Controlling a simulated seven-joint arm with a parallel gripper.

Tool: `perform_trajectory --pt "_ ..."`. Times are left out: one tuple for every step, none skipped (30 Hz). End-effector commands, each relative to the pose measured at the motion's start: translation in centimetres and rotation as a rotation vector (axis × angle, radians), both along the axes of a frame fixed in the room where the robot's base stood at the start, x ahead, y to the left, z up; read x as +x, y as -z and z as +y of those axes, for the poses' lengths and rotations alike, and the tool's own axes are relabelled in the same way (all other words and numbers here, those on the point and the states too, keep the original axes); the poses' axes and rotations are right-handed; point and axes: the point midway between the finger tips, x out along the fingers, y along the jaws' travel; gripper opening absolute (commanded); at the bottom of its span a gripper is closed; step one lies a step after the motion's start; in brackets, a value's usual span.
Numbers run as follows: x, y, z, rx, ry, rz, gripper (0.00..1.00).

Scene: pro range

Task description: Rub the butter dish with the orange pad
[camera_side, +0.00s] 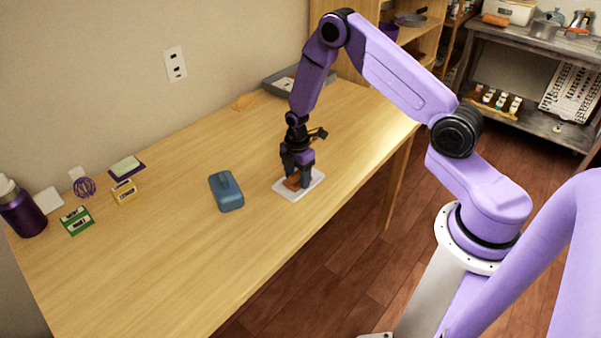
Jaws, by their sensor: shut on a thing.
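The orange pad (292,183) is between the fingers of my gripper (297,182), low over a white flat tray (314,184) on the wooden table. My gripper points down and is shut on the pad. The fingers hide part of the pad, and I cannot tell whether it touches the tray. A blue lidded box with a handle on top, which looks like the butter dish (226,192), stands on the table to the left of my gripper, apart from it.
At the table's left end are a purple bottle (22,210), a green box (77,221), a yellow box (124,192) and a purple wire ball (85,187). A grey tray (283,80) lies at the back. The table (170,275) is bare in front of the blue dish.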

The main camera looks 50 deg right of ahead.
Motion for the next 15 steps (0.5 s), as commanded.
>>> perform_trajectory --pt "0.0 0.0 0.5 0.0 -0.004 0.001 0.3" --pt "0.0 0.0 0.7 0.0 -0.003 0.001 0.3" --pt "0.0 0.0 1.0 0.0 -0.002 0.001 0.3" --pt "0.0 0.0 1.2 0.0 -0.002 0.001 0.3" --pt "0.0 0.0 1.5 0.0 -0.003 0.001 0.3" --pt "0.0 0.0 1.2 0.0 0.0 0.001 0.3" --pt "0.0 0.1 0.9 0.0 0.001 0.001 0.3" --pt "0.0 0.0 0.7 0.0 0.002 0.001 0.3" --pt "0.0 0.0 0.5 0.0 0.002 0.001 0.3" --pt "0.0 0.0 0.3 0.0 0.002 0.001 0.3" --pt "0.0 0.0 0.1 0.0 0.001 0.001 0.3" --pt "-0.1 0.0 -0.2 0.0 0.001 0.001 0.3" --pt "-0.1 0.0 -0.3 0.0 0.002 0.001 0.3" --pt "-0.1 0.0 -0.5 0.0 0.002 0.001 0.3" --pt "-0.1 0.0 -0.8 0.0 0.003 0.001 0.3"
